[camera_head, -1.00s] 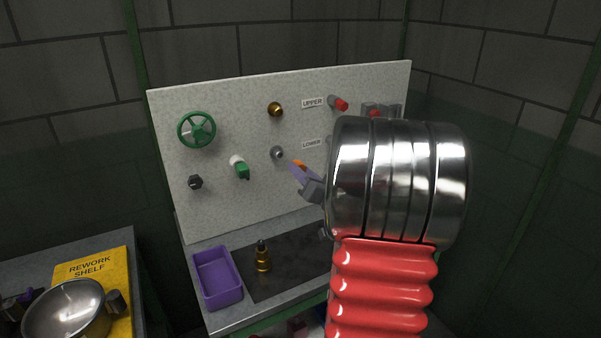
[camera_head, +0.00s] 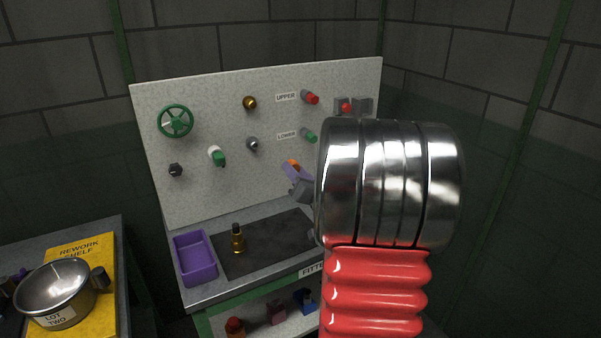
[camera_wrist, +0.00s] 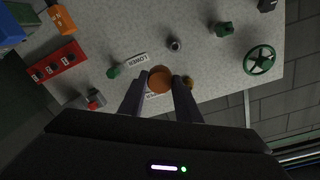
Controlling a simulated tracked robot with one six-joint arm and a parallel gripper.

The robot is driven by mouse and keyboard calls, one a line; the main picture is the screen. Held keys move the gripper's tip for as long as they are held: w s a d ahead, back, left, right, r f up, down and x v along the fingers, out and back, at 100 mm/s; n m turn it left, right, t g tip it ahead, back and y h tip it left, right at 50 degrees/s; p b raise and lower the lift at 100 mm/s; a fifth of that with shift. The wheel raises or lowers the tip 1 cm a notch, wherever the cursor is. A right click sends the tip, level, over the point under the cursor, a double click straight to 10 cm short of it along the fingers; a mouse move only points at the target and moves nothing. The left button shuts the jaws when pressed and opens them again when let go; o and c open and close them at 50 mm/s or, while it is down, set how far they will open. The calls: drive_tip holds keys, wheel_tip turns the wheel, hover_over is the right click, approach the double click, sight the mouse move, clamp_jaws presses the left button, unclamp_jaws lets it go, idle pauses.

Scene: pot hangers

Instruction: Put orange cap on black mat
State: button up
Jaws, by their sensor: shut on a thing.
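The orange cap (camera_wrist: 159,79) is held between the two fingers of my gripper (camera_wrist: 160,88) in the wrist view. In the head view my gripper (camera_head: 297,176) is shut on the orange cap (camera_head: 293,164), in front of the panel and above the bench. The cap is partly hidden by the fingers there. The black mat (camera_head: 275,250) lies flat on the bench below, with its right end hidden behind my arm. A brass fitting with a dark top (camera_head: 238,240) stands on the left part of the mat.
A purple tray (camera_head: 195,270) sits left of the mat. The upright panel (camera_head: 220,185) carries a green handwheel (camera_head: 176,121), a grey stub (camera_head: 253,144) and red and green knobs. A metal pot (camera_head: 50,292) rests on the yellow rework shelf mat (camera_head: 85,253). The mat's middle is clear.

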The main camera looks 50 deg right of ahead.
drive_tip(key=w+a+f+y, duration=0.1)
drive_tip(key=w+a+f, duration=0.2)
drive_tip(key=a, duration=0.4)
drive_tip(key=w+a+f+n, duration=0.1)
drive_tip(key=w+a+f, duration=0.1)
drive_tip(key=w+a, duration=0.3)
drive_tip(key=w+a+f+y, duration=0.1)
drive_tip(key=w+a+f, duration=0.15)
drive_tip(key=a, duration=0.55)
drive_tip(key=a+f+n+y, duration=0.1)
drive_tip(key=a+f+y, duration=0.1)
drive_tip(key=a, duration=0.8)
drive_tip(key=w+a+f+n+t+y, duration=0.1)
drive_tip(key=a+f, duration=0.3)
drive_tip(key=a, duration=0.7)
drive_tip(key=shift+w+a+n+y, duration=0.15)
drive_tip(key=shift+a+n+y, duration=0.1)
drive_tip(key=shift+n+y, duration=0.45)
